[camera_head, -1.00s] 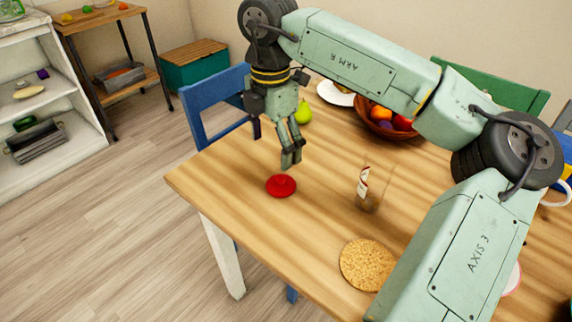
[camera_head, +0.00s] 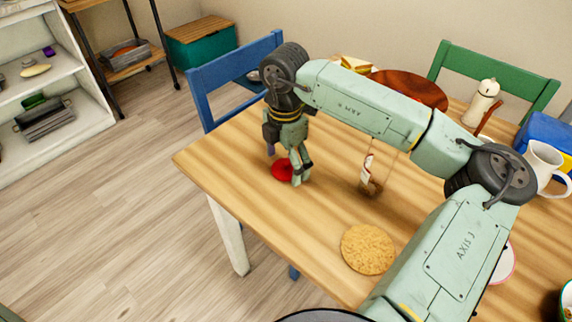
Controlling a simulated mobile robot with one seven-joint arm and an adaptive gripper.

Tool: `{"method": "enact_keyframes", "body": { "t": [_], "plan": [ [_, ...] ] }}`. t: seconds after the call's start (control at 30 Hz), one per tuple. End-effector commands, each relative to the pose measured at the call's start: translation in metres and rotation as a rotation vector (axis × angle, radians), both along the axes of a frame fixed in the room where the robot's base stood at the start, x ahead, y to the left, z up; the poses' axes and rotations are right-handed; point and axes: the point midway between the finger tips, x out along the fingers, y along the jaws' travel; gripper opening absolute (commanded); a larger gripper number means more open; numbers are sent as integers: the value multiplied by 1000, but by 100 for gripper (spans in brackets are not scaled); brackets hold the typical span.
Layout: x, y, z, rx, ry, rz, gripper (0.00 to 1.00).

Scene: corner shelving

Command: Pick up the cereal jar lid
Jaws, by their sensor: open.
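The red cereal jar lid (camera_head: 280,170) lies flat on the wooden table near its left corner. My gripper (camera_head: 285,168) points down at the lid with its fingers open. One finger is in front of the lid's right side and hides part of it; the other shows dark at the upper left. I cannot tell whether the fingers touch the lid. A clear glass jar (camera_head: 371,188) with a red and white label and brown contents stands to the right, partly below my arm.
A round cork mat (camera_head: 368,249) lies on the table (camera_head: 310,235) at the front. A reddish-brown round thing (camera_head: 412,88), a pepper mill (camera_head: 482,103) and a white pitcher (camera_head: 545,165) are farther back. A blue chair (camera_head: 205,100) stands behind the lid. The table's left edge is close.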

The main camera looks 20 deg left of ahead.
Motion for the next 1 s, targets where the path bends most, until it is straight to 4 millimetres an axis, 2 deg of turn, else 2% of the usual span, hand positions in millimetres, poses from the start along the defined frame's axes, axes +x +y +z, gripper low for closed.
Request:
{"method": "enact_keyframes", "body": {
  "t": [0.2,1.0],
  "plan": [
    [0,0,-1,0,-1,-1,80],
    [0,0,-2,-1,2,-1,27]
  ]
}}
